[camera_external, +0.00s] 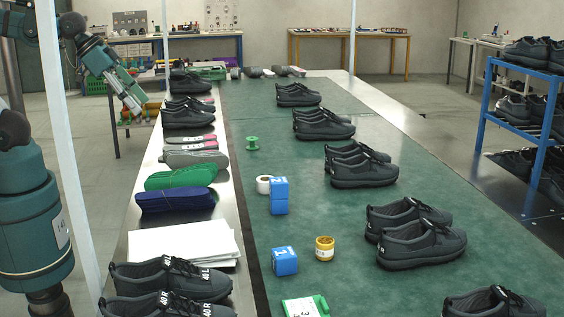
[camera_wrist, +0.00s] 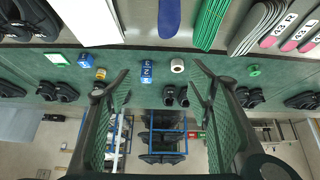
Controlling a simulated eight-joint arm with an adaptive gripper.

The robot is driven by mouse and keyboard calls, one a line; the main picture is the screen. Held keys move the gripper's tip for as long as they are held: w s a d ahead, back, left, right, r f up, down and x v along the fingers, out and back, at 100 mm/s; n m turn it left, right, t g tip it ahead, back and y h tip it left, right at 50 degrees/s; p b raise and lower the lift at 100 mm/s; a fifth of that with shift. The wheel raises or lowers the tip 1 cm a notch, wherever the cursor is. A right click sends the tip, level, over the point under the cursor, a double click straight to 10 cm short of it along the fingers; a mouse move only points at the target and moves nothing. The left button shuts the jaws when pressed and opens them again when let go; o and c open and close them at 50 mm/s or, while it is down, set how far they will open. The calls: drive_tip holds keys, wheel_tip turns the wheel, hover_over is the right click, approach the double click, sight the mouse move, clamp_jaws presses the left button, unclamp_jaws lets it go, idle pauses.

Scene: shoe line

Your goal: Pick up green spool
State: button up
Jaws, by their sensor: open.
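The green spool (camera_external: 252,143) stands on the green mat of the long table, near the mat's left edge in the external view. It also shows in the wrist view (camera_wrist: 254,70), small, right of the fingers. My gripper (camera_external: 134,103) is at the upper left of the external view, left of the table and away from the spool. In the wrist view my gripper (camera_wrist: 162,78) has its two fingers spread wide with nothing between the tips.
Blue numbered cubes (camera_external: 284,261), a white roll (camera_external: 264,184) and a yellow jar (camera_external: 325,248) stand on the mat. Shoes (camera_external: 361,165) line its right side. Insoles (camera_external: 180,177), paper (camera_external: 183,241) and more shoes fill the left strip. Bare mat surrounds the spool.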

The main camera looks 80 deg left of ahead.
drive_tip(key=w+a+r+n+g, duration=0.1)
drive_tip(key=w+a+r+n, duration=0.1)
drive_tip(key=w+a, duration=0.45)
drive_tip(key=w+a+r+n+g, duration=0.1)
drive_tip(key=w+a+r+n, duration=0.15)
drive_tip(key=w, duration=0.75)
drive_tip(key=w+a+f+n+g, duration=0.2)
drive_tip(key=w+a+f+n, duration=0.15)
drive_tip(key=w+a, duration=1)
drive_tip(key=n+g+p, duration=0.1)
drive_tip(key=n+g, duration=0.2)
drive_tip(key=n, duration=0.2)
hover_over(252, 138)
drive_tip(key=d, duration=0.1)
wheel_tip(252, 138, down, 26)
drive_tip(key=shift+w+f, duration=0.1)
drive_tip(key=shift+f, duration=0.1)
drive_tip(key=shift+a+f, duration=0.3)
drive_tip(key=shift+f, duration=0.15)
drive_tip(key=shift+f, duration=0.1)
